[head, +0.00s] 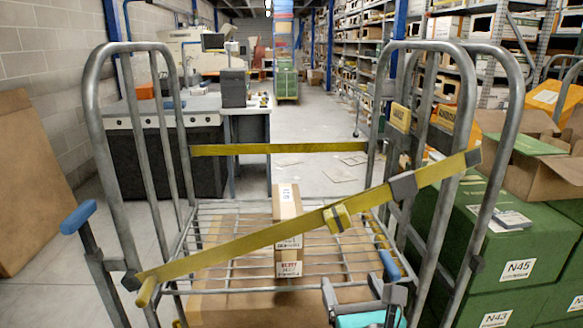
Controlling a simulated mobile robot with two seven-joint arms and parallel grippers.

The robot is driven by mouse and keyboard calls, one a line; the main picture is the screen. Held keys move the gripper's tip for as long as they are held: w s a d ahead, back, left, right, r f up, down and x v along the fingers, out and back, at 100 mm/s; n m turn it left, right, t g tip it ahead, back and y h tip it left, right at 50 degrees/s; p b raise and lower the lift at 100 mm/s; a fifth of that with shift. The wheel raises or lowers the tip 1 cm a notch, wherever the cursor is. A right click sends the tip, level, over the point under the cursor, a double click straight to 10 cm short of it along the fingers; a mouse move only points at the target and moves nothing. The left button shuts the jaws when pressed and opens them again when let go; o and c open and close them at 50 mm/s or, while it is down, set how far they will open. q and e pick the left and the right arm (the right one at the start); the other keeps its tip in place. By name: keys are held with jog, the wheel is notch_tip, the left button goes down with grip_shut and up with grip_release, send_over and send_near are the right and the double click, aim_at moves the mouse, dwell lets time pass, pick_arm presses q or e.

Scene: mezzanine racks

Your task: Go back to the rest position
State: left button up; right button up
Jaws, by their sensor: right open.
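My right gripper (353,291) shows at the bottom edge, right of the middle, grey with a teal part. It is open, its fingertips apart, with nothing seen between them. It is in front of the lower part of a grey roll cage (104,160). My left gripper is not in view.
The cage has a wire shelf (225,240) holding an upright brown carton (287,203). A yellow strap (250,240) slants across its front; another yellow strap (280,148) crosses the back. Green crates (510,245) stand close on the right, a brown board (30,175) at left. Open floor (315,170) lies behind.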

jog(key=s+d+f+m+g, duration=0.2)
jog(key=s+f+m, duration=0.6)
jog(key=m, duration=0.9)
jog(key=s+d+f+m+g, duration=0.3)
jog(key=s+f+m, duration=0.5)
jog(key=f+m, duration=0.6)
jog(key=m+g, duration=0.1)
jog(key=m, duration=0.2)
jog(key=shift+s+d+y, duration=0.3)
jog(key=shift+s+y, duration=0.05)
jog(key=shift+y, duration=0.05)
